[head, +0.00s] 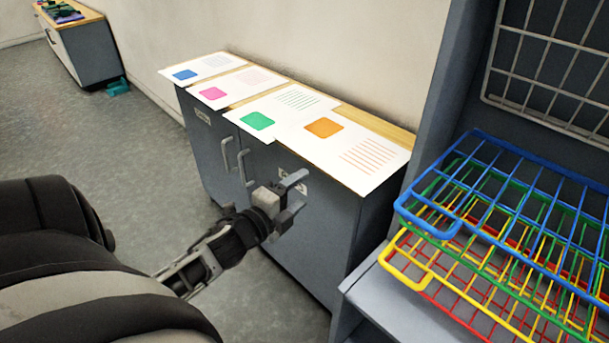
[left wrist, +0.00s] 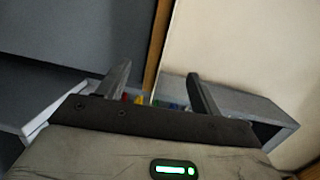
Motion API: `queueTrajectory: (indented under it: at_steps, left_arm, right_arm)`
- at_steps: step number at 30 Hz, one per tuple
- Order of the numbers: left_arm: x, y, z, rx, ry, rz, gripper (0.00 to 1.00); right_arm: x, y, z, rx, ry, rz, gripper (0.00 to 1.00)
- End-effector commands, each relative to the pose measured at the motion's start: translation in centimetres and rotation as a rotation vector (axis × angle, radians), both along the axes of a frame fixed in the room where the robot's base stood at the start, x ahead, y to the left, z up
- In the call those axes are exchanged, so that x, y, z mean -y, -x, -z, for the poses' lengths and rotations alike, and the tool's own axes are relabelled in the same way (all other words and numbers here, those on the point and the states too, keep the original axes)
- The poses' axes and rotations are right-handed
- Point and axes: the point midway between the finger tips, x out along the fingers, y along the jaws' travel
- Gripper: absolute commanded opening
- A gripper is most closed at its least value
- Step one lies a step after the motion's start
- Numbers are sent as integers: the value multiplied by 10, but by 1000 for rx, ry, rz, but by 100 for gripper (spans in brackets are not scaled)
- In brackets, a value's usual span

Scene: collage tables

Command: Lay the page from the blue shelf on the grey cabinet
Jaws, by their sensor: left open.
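The grey cabinet (head: 324,235) stands against the wall with a wooden top. Several white pages lie on it in a row: one with a blue square (head: 198,68), one with a pink square (head: 225,88), one with a green square (head: 275,110) and one with an orange square (head: 348,150) at the right end. The orange page reaches the front edge. The blue wire shelf (head: 402,209) at the right shows no page on it. My left gripper (head: 298,194) is open and empty, in front of the cabinet just below the orange page. My right gripper is not in view.
Green, yellow (head: 391,267) and red wire shelves sit under the blue one in a grey rack (head: 446,85). Cabinet handles (head: 244,165) stick out near my left gripper. Another low cabinet (head: 88,50) with items on top stands far left.

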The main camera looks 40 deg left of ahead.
Motion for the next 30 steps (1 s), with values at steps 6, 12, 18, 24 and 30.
queueTrajectory:
  at_steps: [6,12,18,24,30]
  left_arm:
    - [0,0,-1,1,-1,0,65]
    - [-1,6,-14,0,-1,0,65]
    - [-2,19,-40,0,0,-1,65]
    - [-3,30,-53,1,-1,0,65]
    - [-3,30,-50,2,-1,0,65]
  right_arm:
    - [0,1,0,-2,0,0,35]
    - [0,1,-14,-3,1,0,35]
    - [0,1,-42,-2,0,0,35]
    - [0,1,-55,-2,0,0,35]
    - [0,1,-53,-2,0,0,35]
